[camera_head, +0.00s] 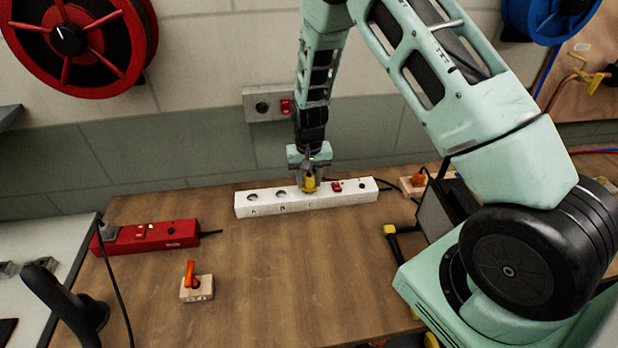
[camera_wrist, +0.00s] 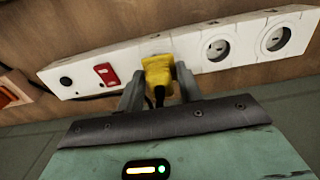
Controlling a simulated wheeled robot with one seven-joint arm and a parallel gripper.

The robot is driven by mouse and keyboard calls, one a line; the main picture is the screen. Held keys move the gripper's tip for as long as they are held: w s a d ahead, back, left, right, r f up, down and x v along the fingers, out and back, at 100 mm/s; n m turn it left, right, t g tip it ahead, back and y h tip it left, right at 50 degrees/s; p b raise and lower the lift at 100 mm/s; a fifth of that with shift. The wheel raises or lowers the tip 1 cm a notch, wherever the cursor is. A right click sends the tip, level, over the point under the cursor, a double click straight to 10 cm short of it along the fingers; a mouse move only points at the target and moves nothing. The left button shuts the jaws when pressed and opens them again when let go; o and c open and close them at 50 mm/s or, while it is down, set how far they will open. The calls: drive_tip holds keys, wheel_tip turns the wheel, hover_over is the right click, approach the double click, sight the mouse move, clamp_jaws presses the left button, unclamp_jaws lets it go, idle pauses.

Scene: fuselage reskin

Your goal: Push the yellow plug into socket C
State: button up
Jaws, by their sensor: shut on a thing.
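The yellow plug (camera_head: 309,184) is between the fingers of my gripper (camera_head: 312,176), which is shut on it. The plug is at the white power strip (camera_head: 345,193), over the third socket position from the left in the head view, by a faint letter mark. In the wrist view the yellow plug (camera_wrist: 158,75) sits between the fingers (camera_wrist: 156,88) against the face of the white strip (camera_wrist: 130,66), its cord toward the camera. The socket under the plug is hidden, so I cannot tell how deep it is. Two round sockets to its left in the head view are empty.
The strip has a red switch (camera_head: 337,187) right of the plug. A red power strip (camera_head: 150,236) and a wooden block with an orange part (camera_head: 197,287) lie to the left. A wall outlet (camera_head: 266,104) is behind my arm. The table's middle front is clear.

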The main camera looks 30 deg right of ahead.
drive_tip(key=shift+f+b, duration=0.55)
drive_tip(key=shift+f, duration=0.3)
drive_tip(key=o, duration=1.1)
drive_tip(key=shift+r, duration=0.1)
drive_tip(key=shift+r+p, duration=1.8)
drive_tip(key=shift+r, duration=0.7)
